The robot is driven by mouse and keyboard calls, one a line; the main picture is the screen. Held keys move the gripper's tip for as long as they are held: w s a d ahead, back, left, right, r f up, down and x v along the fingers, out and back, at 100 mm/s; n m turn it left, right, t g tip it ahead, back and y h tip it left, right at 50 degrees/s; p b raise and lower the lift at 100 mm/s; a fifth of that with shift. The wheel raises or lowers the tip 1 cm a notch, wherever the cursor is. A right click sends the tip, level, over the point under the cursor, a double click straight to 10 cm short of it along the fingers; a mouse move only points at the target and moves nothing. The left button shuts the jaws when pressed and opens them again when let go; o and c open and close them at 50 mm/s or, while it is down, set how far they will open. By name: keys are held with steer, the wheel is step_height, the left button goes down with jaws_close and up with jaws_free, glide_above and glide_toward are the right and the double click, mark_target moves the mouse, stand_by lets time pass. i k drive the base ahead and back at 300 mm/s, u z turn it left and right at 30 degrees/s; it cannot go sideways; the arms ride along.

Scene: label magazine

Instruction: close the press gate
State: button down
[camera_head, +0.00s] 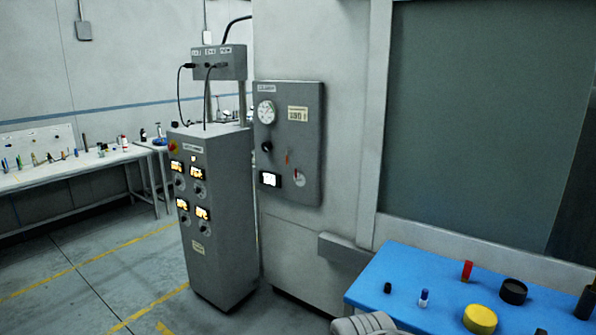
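A large flat grey-green panel (470,120) in a pale frame fills the upper right of the head view. It may be the press gate, but I cannot tell whether it is a gate or how far it is shut. A dark opening or surface (578,190) shows at its right, cut off by the picture edge. No handle shows on the panel. A grey rounded, ribbed part at the bottom edge looks like part of my arm. My gripper's fingers are not in view.
A blue table (400,282) at lower right holds a red cylinder (467,270), a yellow disc (480,318) and several small items. A grey control cabinet (222,230) and a wall panel with a gauge (310,140) stand left of it. Floor (95,255) at left is clear.

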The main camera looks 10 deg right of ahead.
mark_target(374, 227)
steer(key=u, duration=0.15)
steer(key=i, duration=1.2)
steer(key=u, duration=0.45)
steer(key=i, duration=0.9)
steer(key=z, duration=0.65)
steer(key=i, duration=1.35)
steer(key=z, duration=0.15)
